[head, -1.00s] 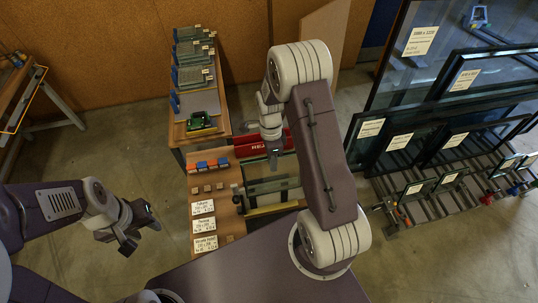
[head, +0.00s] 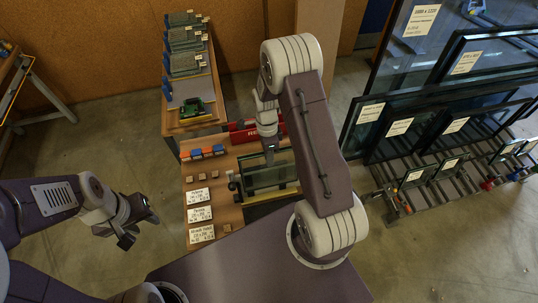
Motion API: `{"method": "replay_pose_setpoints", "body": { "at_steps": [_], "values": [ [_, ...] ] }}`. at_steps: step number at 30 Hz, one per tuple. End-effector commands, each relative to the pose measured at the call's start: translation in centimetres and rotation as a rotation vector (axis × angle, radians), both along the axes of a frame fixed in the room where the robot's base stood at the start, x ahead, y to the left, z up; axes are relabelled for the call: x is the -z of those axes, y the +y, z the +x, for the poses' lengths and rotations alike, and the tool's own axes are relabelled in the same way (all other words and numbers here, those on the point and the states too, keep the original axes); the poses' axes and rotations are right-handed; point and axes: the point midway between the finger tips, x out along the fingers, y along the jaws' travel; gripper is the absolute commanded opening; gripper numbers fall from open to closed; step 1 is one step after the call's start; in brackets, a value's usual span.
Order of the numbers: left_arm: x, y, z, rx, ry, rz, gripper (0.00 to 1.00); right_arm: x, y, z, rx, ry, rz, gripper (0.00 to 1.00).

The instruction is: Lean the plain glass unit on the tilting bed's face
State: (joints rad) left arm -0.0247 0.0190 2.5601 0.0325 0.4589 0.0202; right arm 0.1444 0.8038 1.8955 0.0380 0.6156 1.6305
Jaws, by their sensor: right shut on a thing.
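The plain glass unit (head: 262,178) is a dark-edged, greenish pane above the tilting bed on the wooden bench. The tilting bed (head: 272,194) shows as a yellow strip and dark parts below the pane. Whether the pane touches the bed's face is unclear from above. My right gripper (head: 270,157) is shut on the glass unit at its upper edge; my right arm hides part of the pane's right side. My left gripper (head: 138,230) is open and empty, away to the left of the bench.
White label cards (head: 199,214) and small blue and orange blocks (head: 205,152) lie on the bench's left side. A red case (head: 243,135) sits behind the bed. Racks of panels (head: 185,65) stand at the back. Large glass units (head: 400,140) stand in a rack at right.

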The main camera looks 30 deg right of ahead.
Motion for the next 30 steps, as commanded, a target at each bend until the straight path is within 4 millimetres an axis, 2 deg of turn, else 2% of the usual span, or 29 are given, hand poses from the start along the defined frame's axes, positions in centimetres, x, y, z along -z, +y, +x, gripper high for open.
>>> {"method": "replay_pose_setpoints", "body": {
  "at_steps": [3, 18, 30],
  "values": [
    [1.3, 0.0, 0.0, 0.0, 0.0, 0.0, 0.4, 1.7, 0.0, 0.0, 0.0, 0.001, 0.0, 0.0],
    [4.7, 0.0, 0.0, 0.0, 0.0, 0.0, 0.4, 6.6, 0.1, -0.5, 0.0, 0.001, 0.0, 0.0],
    [5.4, 0.0, 0.0, 0.0, 0.0, 0.0, 0.4, 7.7, 0.2, -0.7, 0.0, 0.0, 0.0, 0.0]
  ]
}}
